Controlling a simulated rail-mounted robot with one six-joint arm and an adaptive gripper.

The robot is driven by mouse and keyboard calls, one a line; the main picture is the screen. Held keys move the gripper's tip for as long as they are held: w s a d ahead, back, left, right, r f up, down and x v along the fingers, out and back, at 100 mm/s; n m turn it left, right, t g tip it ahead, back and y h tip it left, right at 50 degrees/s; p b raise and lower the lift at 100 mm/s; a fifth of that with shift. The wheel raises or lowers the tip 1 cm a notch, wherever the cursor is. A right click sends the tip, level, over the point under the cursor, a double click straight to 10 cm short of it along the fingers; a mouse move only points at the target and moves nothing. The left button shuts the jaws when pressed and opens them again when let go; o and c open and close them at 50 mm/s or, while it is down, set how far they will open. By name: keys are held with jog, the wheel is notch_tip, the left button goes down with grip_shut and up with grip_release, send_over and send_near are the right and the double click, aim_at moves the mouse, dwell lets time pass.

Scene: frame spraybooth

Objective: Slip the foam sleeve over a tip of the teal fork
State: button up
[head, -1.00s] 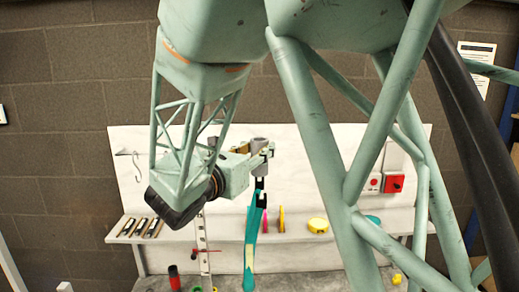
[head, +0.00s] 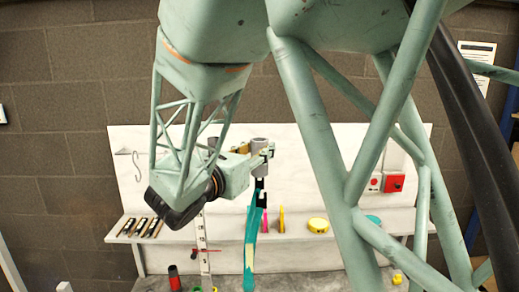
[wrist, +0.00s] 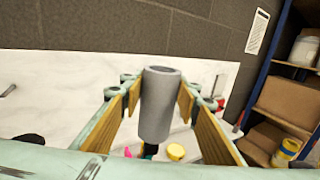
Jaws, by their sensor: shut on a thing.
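The grey foam sleeve (head: 260,144) is an upright hollow cylinder. In the wrist view the sleeve (wrist: 160,105) stands between the wooden-faced fingers of my gripper (wrist: 160,118), which is shut on it. In the head view my gripper (head: 262,157) is over the upper end of the teal fork (head: 250,240). The fork stands upright, with a black part near its top just below the gripper. In the wrist view a little teal and black shows under the sleeve's lower end. I cannot tell whether the sleeve touches or surrounds a tip.
A white panel with a shelf (head: 295,238) stands behind the fork. A yellow roll (head: 318,225) and a pink piece (head: 265,220) are on the shelf. A red switch box (head: 393,182) is at right. A red and black cylinder (head: 174,278) stands at lower left.

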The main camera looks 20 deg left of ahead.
aim_at(255, 176)
jog(key=shift+f+b, duration=2.5)
jog(key=shift+f, duration=1.3)
dwell(1.2)
jog(key=o, duration=0.7)
jog(key=shift+o, duration=0.2)
jog(key=shift+s+f, duration=0.1)
jog(key=shift+s, duration=0.05)
jog(key=shift+s+a, duration=0.25)
jog(key=shift+s, duration=0.75)
jog(key=shift+s+a, duration=0.2)
jog(key=shift+s, duration=0.8)
jog(key=shift+s+a, duration=0.15)
jog(key=shift+s, duration=0.55)
jog(key=c, duration=0.3)
jog(key=shift+s+f, duration=0.2)
jog(key=shift+s, duration=0.3)
jog(key=c, duration=0.3)
jog(key=shift+s+a, duration=0.1)
jog(key=shift+a, duration=0.1)
jog(key=shift+r, duration=0.1)
